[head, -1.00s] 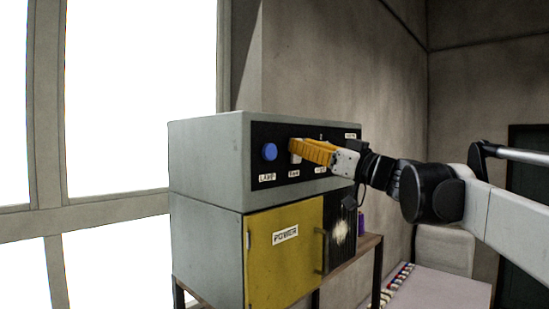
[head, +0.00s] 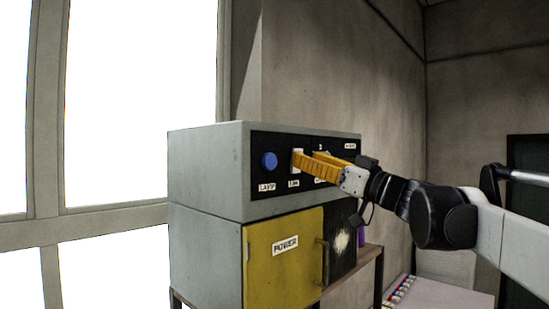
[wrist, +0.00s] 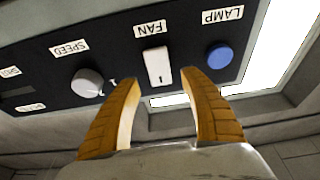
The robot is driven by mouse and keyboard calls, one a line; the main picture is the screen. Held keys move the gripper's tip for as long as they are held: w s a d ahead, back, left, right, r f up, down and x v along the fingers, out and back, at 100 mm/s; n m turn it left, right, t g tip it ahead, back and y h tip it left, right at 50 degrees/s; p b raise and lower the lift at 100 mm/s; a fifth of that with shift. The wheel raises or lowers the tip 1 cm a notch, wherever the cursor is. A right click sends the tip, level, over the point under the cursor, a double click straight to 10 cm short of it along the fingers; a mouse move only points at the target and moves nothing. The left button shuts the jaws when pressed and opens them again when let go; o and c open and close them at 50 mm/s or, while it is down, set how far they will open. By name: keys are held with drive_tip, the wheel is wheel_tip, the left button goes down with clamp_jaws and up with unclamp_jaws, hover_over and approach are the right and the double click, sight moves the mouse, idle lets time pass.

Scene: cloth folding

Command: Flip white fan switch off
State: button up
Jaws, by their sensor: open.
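My gripper (head: 303,158) has orange fingers and points at the panel by the switch. In the wrist view my gripper (wrist: 160,85) is open and empty, with one fingertip on each side of the switch in the picture. I cannot tell whether a fingertip touches the panel.
A blue lamp button (wrist: 219,56) and a grey speed knob (wrist: 88,82) flank the switch. The panel is on a grey box (head: 205,165) above a yellow POWER door (head: 284,262). A window (head: 140,100) is at left.

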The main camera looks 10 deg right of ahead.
drive_tip(key=v, duration=0.9)
drive_tip(key=shift+s+d, duration=0.2)
drive_tip(key=shift+s, duration=0.1)
drive_tip(key=s+a+f+m+g+h+b, duration=0.1)
drive_tip(key=s+a+f+g+b, duration=0.4)
drive_tip(key=f, duration=0.9)
drive_tip(key=a+f+m+h+b, duration=0.15)
drive_tip(key=a+f+b, duration=0.4)
drive_tip(key=f, duration=0.75)
drive_tip(key=s+a+f+m+g+h+b, duration=0.1)
drive_tip(key=s+a+f+g+h+b, duration=0.15)
drive_tip(key=f+b, duration=0.8)
drive_tip(key=s+d+f+m+g+h+b, duration=0.1)
drive_tip(key=s+f+b, duration=0.3)
drive_tip(key=f, duration=1)
drive_tip(key=s+d+f+m+h+b, duration=0.1)
drive_tip(key=s+d+f+h+b, duration=0.2)
drive_tip(key=f, duration=1.2)
drive_tip(key=s+d+f+m+g+h+b, duration=0.1)
drive_tip(key=s+f+b, duration=0.4)
drive_tip(key=f, duration=0.9)
drive_tip(key=d+h+b, duration=0.1)
drive_tip(key=h+b, duration=0.1)
drive_tip(key=b, duration=0.1)
drive_tip(key=shift+s+f+m+g+h, duration=0.25)
drive_tip(key=shift+s+m+g+h, duration=0.05)
drive_tip(key=shift+s+m+g, duration=0.05)
